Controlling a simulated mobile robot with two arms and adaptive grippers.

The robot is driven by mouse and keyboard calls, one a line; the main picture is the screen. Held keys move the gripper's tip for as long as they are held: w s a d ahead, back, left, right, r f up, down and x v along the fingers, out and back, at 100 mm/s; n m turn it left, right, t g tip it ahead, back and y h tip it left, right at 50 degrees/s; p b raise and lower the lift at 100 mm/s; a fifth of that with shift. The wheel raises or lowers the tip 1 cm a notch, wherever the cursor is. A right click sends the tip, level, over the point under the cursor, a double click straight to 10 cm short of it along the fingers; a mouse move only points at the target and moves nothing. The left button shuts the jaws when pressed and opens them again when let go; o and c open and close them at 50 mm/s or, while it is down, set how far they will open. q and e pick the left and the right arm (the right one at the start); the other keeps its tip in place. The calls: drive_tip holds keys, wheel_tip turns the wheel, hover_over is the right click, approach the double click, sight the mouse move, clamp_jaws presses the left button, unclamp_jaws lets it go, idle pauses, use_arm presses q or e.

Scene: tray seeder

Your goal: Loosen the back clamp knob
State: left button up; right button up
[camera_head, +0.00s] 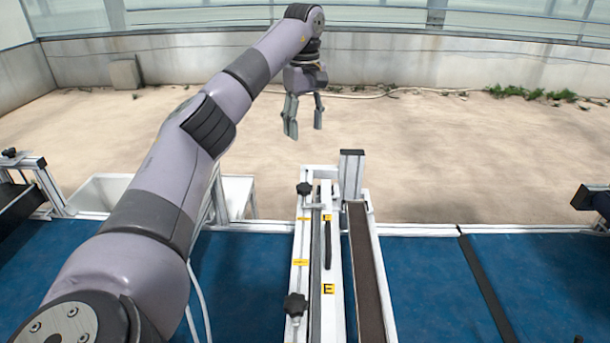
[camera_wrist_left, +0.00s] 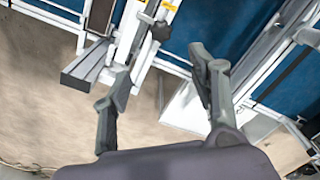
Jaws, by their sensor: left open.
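The back clamp knob (camera_head: 304,188) is a black lobed knob at the far end of a white rail (camera_head: 301,253). It also shows in the left wrist view as a dark knob (camera_wrist_left: 161,30), in line with the gap between the fingers but beyond the tips. My left gripper (camera_head: 304,126) is open and empty, fingers pointing down, above and beyond the knob, apart from it. In the left wrist view both fingers of the gripper (camera_wrist_left: 160,66) show well spread. A second black knob, the front one (camera_head: 295,304), sits at the rail's near end. My right gripper is not in view.
A dark belt (camera_head: 366,270) runs right of the rail, with a grey upright block (camera_head: 351,174) at its far end. Blue surface (camera_head: 425,285) lies on both sides. A white bin (camera_head: 97,192) stands at left. Sandy ground beyond is open.

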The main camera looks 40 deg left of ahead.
sight(304, 185)
use_arm(q)
drive_tip(key=f+p, duration=0.2)
drive_tip(key=f, duration=0.5)
drive_tip(key=f+p, duration=0.2)
drive_tip(key=f, duration=0.6)
drive_tip(key=shift+s+d+f, duration=0.1)
drive_tip(key=shift+s+f, duration=0.05)
drive_tip(key=shift+s, duration=0.05)
drive_tip(key=shift+f, duration=0.7)
drive_tip(key=shift+c, duration=0.5)
drive_tip(key=c, duration=1.1)
